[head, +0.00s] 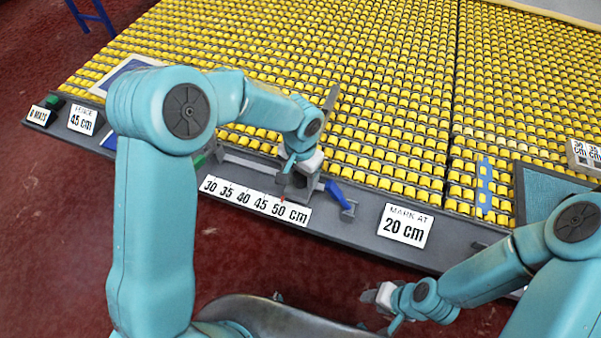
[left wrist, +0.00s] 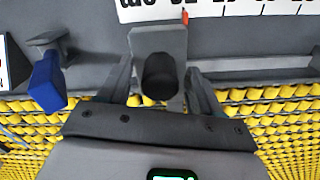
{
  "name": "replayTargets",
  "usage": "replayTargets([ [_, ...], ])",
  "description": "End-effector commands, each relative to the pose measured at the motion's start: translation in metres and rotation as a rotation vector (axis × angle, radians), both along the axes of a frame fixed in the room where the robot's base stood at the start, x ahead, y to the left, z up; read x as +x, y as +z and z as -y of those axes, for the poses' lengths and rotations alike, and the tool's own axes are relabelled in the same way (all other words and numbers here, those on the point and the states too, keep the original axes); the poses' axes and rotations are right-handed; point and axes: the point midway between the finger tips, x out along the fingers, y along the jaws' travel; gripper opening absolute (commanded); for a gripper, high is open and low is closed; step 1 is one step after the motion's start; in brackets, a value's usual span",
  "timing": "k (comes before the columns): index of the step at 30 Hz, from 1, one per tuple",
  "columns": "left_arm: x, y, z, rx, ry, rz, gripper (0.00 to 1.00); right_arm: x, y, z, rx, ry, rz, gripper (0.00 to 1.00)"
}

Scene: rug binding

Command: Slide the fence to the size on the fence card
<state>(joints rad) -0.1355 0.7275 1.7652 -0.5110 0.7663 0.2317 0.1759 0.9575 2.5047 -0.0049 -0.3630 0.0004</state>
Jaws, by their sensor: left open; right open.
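The fence card (head: 83,119) reads 45 cm at the left of the grey front rail. The size scale (head: 256,202) runs from 30 to 50 cm along the rail. The grey fence block (head: 299,186) has a red pointer (head: 282,199) close to the 50 mark. My left gripper (head: 301,166) is over the fence, pointing down. In the left wrist view its open fingers (left wrist: 160,88) stand either side of the fence's dark round knob (left wrist: 160,77); contact cannot be told. My right gripper (head: 382,298) is open and empty in front of the rail.
A blue clamp-like piece (head: 338,194) stands just right of the fence, and shows in the left wrist view (left wrist: 47,82). Yellow rollers (head: 390,110) fill the table behind. A blue-grey mat (head: 545,192) lies at right.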

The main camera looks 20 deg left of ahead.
Motion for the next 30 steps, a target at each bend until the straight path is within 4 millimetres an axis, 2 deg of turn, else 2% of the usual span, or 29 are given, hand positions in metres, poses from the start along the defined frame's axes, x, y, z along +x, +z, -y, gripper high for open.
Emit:
replayTargets([
  [2,0.000,0.000,0.000,0.000,0.000,0.000,0.65,0.000,0.000,0.000,0.000,0.000,0.000,0.43],
  [6,0.000,0.000,0.000,0.000,0.000,0.000,0.19,0.000,0.000,0.000,0.000,0.000,0.000,0.43],
  [8,0.000,0.001,0.000,0.000,0.000,0.000,0.00,0.000,0.000,0.000,0.000,0.000,0.000,0.43],
  [12,0.000,0.000,-0.004,0.000,0.002,0.000,0.00,0.000,-0.002,0.000,0.000,0.000,0.000,0.43],
  [18,0.002,-0.001,-0.039,0.002,0.005,0.004,0.00,0.000,-0.014,0.000,0.000,0.000,0.000,0.43],
  [21,0.002,0.000,-0.049,0.001,0.003,0.002,0.00,0.000,-0.016,0.000,0.000,0.000,0.000,0.43],
  [30,0.003,0.001,-0.050,0.000,0.000,0.002,0.00,0.000,-0.015,0.000,0.000,0.000,0.000,0.43],
])
